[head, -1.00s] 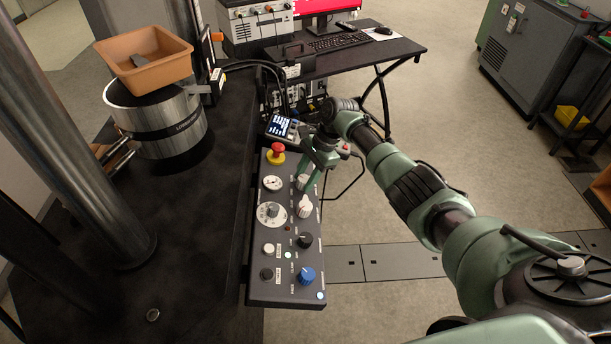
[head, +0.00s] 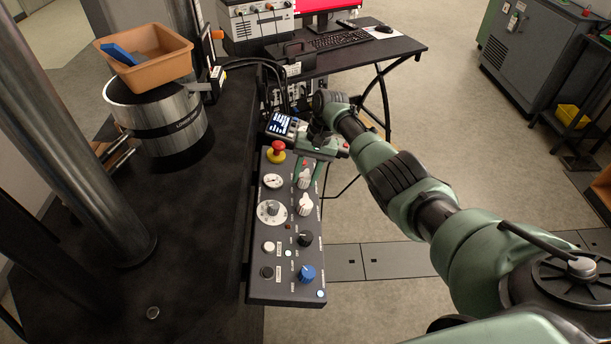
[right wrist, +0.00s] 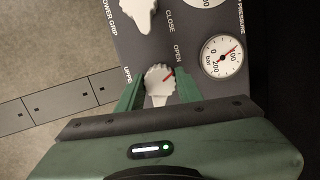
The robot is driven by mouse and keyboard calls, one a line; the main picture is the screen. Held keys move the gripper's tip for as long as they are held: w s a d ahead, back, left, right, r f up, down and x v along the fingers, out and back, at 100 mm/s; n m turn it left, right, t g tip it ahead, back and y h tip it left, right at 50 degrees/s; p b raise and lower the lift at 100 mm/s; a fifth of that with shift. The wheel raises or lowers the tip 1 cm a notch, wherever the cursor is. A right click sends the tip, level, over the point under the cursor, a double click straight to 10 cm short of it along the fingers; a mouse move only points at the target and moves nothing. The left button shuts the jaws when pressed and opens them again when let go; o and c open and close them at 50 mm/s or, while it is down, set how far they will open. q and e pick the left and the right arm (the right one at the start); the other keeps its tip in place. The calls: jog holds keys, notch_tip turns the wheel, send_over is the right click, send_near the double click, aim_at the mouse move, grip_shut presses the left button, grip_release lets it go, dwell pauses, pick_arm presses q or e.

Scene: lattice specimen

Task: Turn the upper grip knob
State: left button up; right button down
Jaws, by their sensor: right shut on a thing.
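The upper grip knob (head: 304,181) is a white knob on the dark control panel (head: 274,291). My right gripper (head: 309,172) has its two green fingers on either side of it. In the right wrist view, the fingers are shut on the knob (right wrist: 159,82). Its red mark points up and to the right, toward the word OPEN. The lower grip knob (head: 304,204) is a similar white knob just below, apart from the gripper; it also shows in the right wrist view (right wrist: 139,10). My left gripper is out of view.
The panel also carries a red emergency button (head: 277,148), a pressure gauge (head: 272,181), a white dial (head: 271,211) and a blue knob (head: 306,273). A small screen (head: 281,125) stands at its far end. An orange bin (head: 160,72) rests on a metal cylinder (head: 168,130) at left.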

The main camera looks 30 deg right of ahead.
jog(key=shift+n, duration=1.6)
jog(key=c, duration=0.9)
grip_release()
jog(key=shift+c, duration=0.2)
jog(key=shift+r, duration=0.15)
jog(key=v, duration=0.7)
jog(key=shift+r, duration=0.3)
jog(key=shift+w, duration=0.1)
